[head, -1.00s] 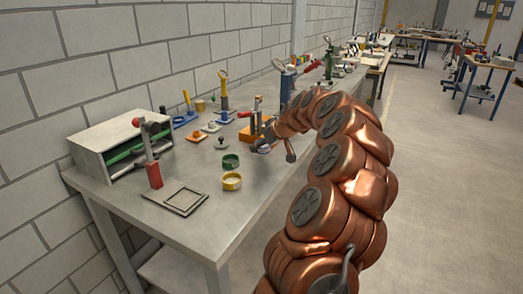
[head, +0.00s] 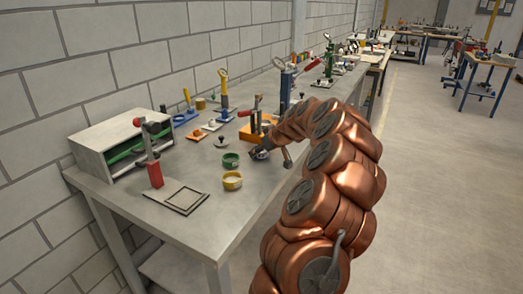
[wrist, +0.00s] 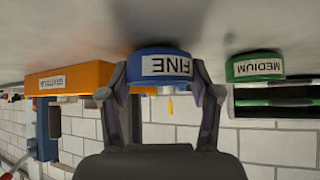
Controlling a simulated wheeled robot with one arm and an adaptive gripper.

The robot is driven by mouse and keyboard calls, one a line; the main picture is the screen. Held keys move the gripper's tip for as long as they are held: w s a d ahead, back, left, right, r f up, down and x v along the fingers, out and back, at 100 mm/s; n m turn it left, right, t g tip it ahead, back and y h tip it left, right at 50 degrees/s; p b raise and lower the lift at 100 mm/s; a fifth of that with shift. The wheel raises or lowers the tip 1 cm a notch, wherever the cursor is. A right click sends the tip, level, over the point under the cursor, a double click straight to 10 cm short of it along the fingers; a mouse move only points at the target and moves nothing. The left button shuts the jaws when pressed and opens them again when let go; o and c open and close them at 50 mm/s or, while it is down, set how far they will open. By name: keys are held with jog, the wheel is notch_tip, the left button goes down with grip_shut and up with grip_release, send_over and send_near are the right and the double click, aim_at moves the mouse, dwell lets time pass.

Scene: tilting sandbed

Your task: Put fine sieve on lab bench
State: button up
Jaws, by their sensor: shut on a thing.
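The fine sieve (wrist: 166,66) is a blue ring with a white FINE label, and in the wrist view it appears upside down. My gripper (wrist: 163,92) is shut on it, one finger on each side. In the head view the sieve (head: 262,154) is small and partly hidden by my gripper (head: 259,150), right of the green sieve. The lab bench (head: 215,222) is a long grey table along the wall. The sieve is at or very close to its top; I cannot tell if it touches.
The green medium sieve (head: 230,160) and a yellow sieve (head: 232,181) stand left of my gripper. An orange block (head: 246,133) is just behind it. A square frame (head: 185,200) and a grey cabinet (head: 115,146) are farther left. Bare bench lies towards the front edge.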

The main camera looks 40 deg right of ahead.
jog(key=shift+f, duration=0.15)
jog(key=o, duration=1.2)
jog(key=shift+o, duration=0.2)
